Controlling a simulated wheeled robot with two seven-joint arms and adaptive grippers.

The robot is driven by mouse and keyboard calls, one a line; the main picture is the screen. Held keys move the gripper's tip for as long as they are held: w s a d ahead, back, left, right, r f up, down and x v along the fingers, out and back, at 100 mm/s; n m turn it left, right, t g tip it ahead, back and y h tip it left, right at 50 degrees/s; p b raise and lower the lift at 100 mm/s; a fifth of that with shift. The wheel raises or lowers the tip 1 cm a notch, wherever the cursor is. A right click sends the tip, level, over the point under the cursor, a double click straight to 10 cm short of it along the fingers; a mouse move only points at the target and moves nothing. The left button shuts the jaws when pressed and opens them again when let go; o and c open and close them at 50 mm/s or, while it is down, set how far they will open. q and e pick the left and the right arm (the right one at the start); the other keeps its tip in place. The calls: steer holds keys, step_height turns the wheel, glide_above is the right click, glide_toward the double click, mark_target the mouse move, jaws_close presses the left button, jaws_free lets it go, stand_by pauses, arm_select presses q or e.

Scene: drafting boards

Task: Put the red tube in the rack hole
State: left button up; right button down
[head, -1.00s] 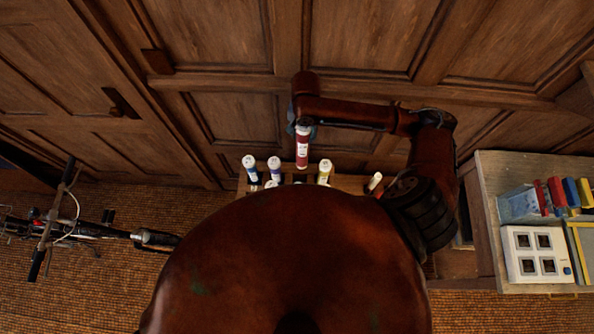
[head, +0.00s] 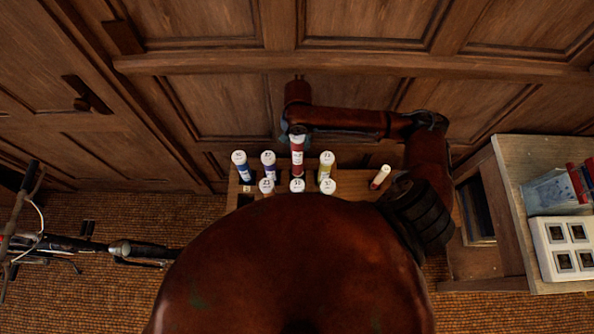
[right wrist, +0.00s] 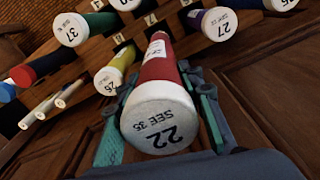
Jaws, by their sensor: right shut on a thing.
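The red tube (head: 297,154) has a white cap marked 22 and stands about upright at the rack (head: 350,182), in line with the back row between a purple tube (head: 269,163) and a yellow tube (head: 326,164). My right gripper (head: 297,132) is shut on the tube near its cap. In the right wrist view, the green-padded fingers of the right gripper (right wrist: 158,115) flank the red tube (right wrist: 158,65). Its lower end is hidden, so I cannot tell whether it is inside a hole. My left gripper is not in view.
A thin pale tube (head: 380,177) leans at the rack's right. A wooden side table (head: 525,160) with a white box (head: 570,250) is at right. A panelled wall is behind.

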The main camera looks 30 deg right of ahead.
mark_target(298, 164)
step_height(298, 164, down, 17)
steer(key=b, duration=0.2)
steer(key=shift+b, duration=0.3)
steer(key=shift+f, duration=0.5)
steer(key=c, duration=1.3)
jaws_free()
step_height(298, 164, up, 12)
steer(key=shift+r+p, duration=0.15)
steer(key=shift+p, duration=0.8)
steer(key=shift+s, duration=0.1)
